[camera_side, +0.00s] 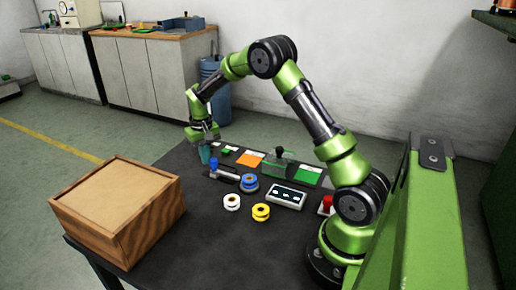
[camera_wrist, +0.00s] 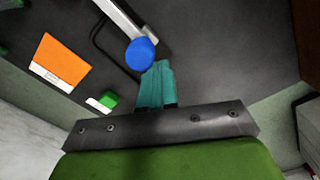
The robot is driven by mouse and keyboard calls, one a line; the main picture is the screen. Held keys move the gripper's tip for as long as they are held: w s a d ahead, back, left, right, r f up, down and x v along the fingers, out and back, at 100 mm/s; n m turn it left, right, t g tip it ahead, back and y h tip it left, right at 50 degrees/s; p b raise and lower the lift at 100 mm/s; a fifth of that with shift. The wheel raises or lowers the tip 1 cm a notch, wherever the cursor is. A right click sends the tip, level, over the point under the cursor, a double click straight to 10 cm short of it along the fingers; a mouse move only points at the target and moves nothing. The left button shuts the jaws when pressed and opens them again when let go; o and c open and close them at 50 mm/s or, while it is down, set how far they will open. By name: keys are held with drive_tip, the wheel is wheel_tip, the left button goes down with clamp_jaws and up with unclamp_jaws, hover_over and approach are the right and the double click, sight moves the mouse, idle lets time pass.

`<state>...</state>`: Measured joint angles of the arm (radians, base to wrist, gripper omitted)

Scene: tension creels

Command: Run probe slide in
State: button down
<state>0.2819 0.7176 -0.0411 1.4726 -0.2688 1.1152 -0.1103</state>
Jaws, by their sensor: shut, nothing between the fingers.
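My gripper (camera_side: 205,156) is shut and empty, its teal fingers pointing down over the back left part of the dark table. In the wrist view the closed fingertips (camera_wrist: 159,68) are right beside a round blue knob (camera_wrist: 140,53); I cannot tell whether they touch it. The knob sits at the end of a pale bar (camera_wrist: 119,18), which appears to be the probe slide.
A blue spool (camera_side: 249,183), a white spool (camera_side: 232,202) and a yellow spool (camera_side: 261,212) stand nearby. A wooden box (camera_side: 120,210) stands at the left.

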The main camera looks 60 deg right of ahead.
drive_tip(key=shift+s, duration=0.35)
drive_tip(key=shift+w, duration=0.75)
drive_tip(key=shift+r, duration=0.15)
wheel_tip(320, 180, up, 7)
idle(0.3)
